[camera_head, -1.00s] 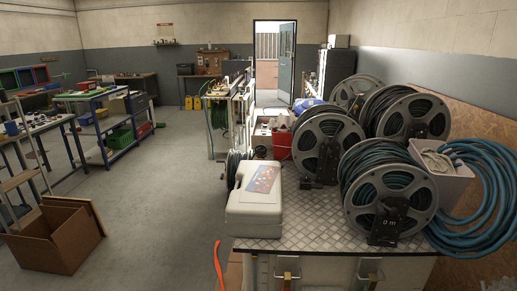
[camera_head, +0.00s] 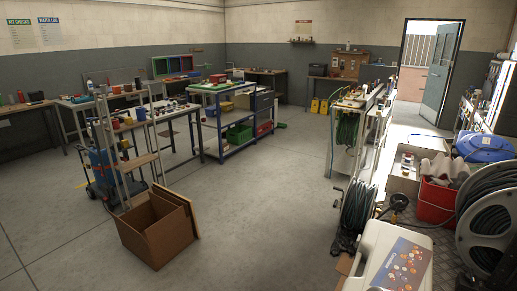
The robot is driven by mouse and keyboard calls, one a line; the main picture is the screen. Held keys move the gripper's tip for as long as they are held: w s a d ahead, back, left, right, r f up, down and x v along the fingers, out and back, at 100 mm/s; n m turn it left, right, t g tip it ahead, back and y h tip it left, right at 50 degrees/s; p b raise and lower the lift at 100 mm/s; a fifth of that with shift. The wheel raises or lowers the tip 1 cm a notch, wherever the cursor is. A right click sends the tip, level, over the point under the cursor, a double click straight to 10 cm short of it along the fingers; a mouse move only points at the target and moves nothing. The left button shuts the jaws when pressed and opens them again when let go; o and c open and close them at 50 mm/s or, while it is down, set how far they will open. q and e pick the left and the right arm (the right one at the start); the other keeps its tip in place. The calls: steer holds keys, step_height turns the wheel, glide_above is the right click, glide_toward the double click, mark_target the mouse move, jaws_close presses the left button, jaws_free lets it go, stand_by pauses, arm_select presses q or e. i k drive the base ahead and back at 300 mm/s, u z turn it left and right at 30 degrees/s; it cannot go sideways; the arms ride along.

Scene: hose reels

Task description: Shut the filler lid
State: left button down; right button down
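No filler lid can be made out in this view. Neither of my grippers is in view. A white case (camera_head: 362,264) with a printed label on top is cut off by the bottom edge at the right. A large hose reel (camera_head: 464,240) with dark hose stands beside it at the right edge, partly out of frame.
An open cardboard box (camera_head: 150,240) stands on the floor left of centre, with a stepladder (camera_head: 113,150) behind it. Workbenches line the left and back. A red bucket (camera_head: 436,203) is near the large reel. A door (camera_head: 442,75) stands open at the back right. The middle floor is clear.

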mark_target(395, 197)
steer(key=u, duration=0.5)
steer(key=i, duration=0.95)
steer(key=z, duration=0.7)
steer(key=i, duration=1.2)
steer(key=z, duration=0.8)
